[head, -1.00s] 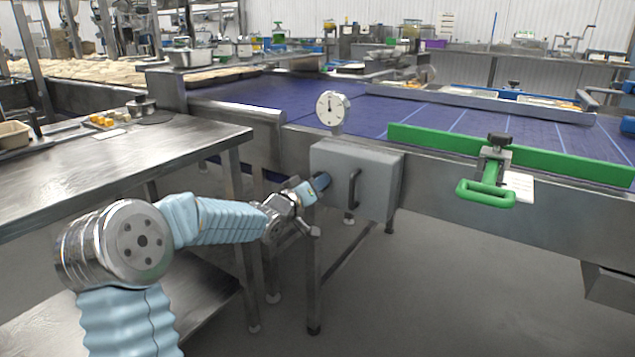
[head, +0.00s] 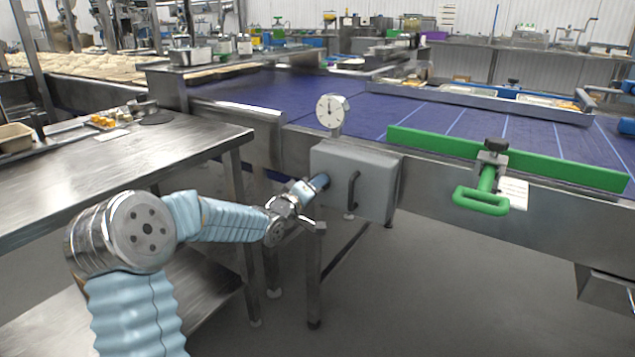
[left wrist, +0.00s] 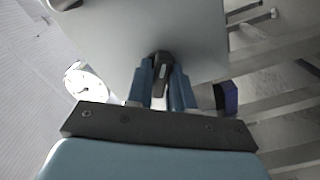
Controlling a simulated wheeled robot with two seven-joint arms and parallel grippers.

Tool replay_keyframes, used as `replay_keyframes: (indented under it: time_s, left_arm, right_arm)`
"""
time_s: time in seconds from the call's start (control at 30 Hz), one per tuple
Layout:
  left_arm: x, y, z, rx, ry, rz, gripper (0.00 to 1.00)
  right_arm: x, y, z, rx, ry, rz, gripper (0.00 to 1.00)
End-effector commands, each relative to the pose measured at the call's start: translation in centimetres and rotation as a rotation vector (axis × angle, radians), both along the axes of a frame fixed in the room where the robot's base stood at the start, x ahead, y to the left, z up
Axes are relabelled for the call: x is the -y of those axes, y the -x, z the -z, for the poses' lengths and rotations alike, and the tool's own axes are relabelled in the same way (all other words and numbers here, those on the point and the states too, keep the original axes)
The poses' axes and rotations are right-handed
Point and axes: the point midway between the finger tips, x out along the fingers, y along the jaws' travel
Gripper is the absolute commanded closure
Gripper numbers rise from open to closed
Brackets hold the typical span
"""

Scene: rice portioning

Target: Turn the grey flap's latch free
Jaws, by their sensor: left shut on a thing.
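The grey flap (head: 373,172) is the front of a grey box on the side of the conveyor, with a dark upright bar handle (head: 353,190) on it. In the left wrist view the flap (left wrist: 200,35) fills the upper middle. My left gripper (head: 325,181) reaches the flap's left part. In the left wrist view its two blue fingers (left wrist: 161,85) are shut on a small dark latch (left wrist: 161,62). The latch is hidden behind the fingers in the head view. My right gripper is in neither view.
A round white dial (head: 332,110) stands above the box. A steel table (head: 130,160) is at left. A green guide bar (head: 560,165) with a green handle (head: 481,200) is on the conveyor (head: 270,92) at right. The floor in front of the box is clear.

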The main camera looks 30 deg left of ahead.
Motion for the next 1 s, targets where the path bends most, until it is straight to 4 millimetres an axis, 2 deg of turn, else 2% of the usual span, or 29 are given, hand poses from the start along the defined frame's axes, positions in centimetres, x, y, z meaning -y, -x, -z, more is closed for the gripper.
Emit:
replay_keyframes:
  time_s: [0.03, 0.2, 0.57, 1.0]
  left_arm:
    - [-0.1, 0.0, -0.2, -0.004, 0.032, -0.001, 0.98]
    - [-0.1, 0.0, 0.0, -0.01, 0.107, -0.001, 0.98]
    - [-0.1, 0.0, 0.0, -0.011, 0.13, -0.002, 0.98]
    - [-0.1, 0.0, -0.1, -0.031, 0.385, -0.002, 0.98]
  right_arm:
    - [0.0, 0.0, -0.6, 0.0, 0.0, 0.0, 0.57]
    - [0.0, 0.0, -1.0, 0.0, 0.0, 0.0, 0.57]
    - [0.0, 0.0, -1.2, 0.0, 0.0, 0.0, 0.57]
    - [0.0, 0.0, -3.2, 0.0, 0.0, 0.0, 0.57]
